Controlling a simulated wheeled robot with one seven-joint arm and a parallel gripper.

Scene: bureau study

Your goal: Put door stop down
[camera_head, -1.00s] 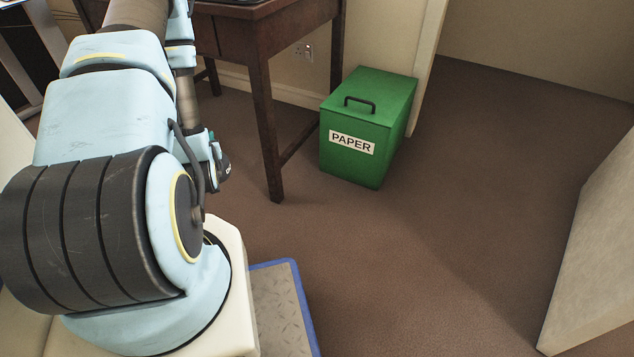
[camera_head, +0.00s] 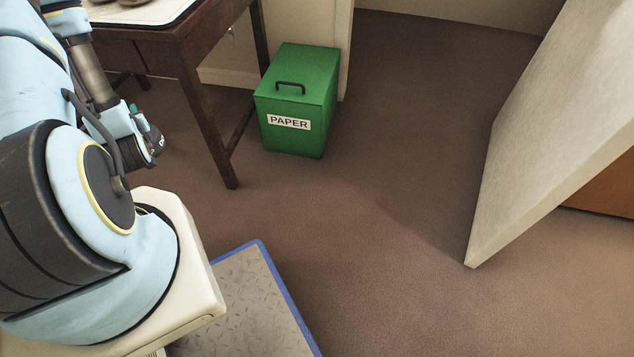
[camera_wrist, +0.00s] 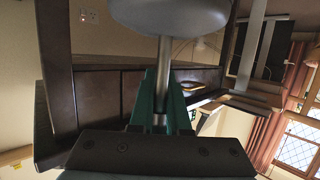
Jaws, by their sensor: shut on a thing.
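The door stop (camera_wrist: 170,16) shows at the top of the wrist view as a wide rounded grey piece on a thin metal stem. My gripper (camera_wrist: 163,84) has teal fingers shut around that stem, with the grey piece beyond the fingertips. The lower end of the stem is hidden between the fingers and behind the dark gripper body. In the head view my arm is at the left, and I cannot make out the door stop there.
A green lidded paper box (camera_head: 297,98) stands on the brown floor beside a dark wooden table (camera_head: 205,100). A pale door-like panel (camera_head: 530,130) stands at the right. A blue-edged grey mat (camera_head: 250,305) lies near my base. The floor between box and panel is clear.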

